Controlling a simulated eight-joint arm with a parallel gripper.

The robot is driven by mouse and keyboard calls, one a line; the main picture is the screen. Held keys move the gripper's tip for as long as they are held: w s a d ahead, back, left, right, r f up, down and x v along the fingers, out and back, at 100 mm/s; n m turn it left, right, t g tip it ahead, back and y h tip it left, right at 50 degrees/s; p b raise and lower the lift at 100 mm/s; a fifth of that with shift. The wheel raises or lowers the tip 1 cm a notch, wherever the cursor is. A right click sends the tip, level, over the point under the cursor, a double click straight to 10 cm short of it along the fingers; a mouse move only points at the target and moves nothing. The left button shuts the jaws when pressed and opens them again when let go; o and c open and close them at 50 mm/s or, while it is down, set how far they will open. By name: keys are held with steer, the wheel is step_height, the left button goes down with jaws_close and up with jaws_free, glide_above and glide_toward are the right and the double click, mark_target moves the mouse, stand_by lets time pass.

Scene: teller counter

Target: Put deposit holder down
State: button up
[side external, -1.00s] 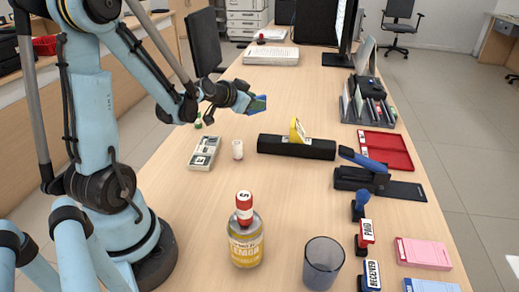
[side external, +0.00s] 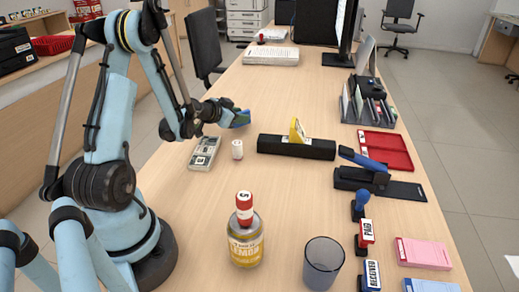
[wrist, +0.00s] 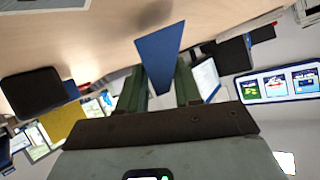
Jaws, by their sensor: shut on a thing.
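My gripper (side external: 235,119) is shut on a flat blue piece (side external: 242,118), apparently the deposit holder, held above the counter near its left edge. In the wrist view the blue piece (wrist: 161,52) is pinched between my two green fingers (wrist: 160,88) and stands out beyond their tips. Any label on it cannot be read. A long black block (side external: 296,148) with a yellow upright wedge (side external: 298,131) lies to the right of and nearer than my gripper.
A white cylinder (side external: 237,149) and a grey-white bundle (side external: 203,154) lie just below my gripper in the picture.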

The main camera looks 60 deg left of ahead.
steer(key=shift+f, duration=0.3)
steer(key=shift+f, duration=0.4)
steer(key=shift+f, duration=0.25)
steer(key=o, duration=1.1)
steer(key=shift+d, duration=0.1)
steer(key=shift+c, duration=0.2)
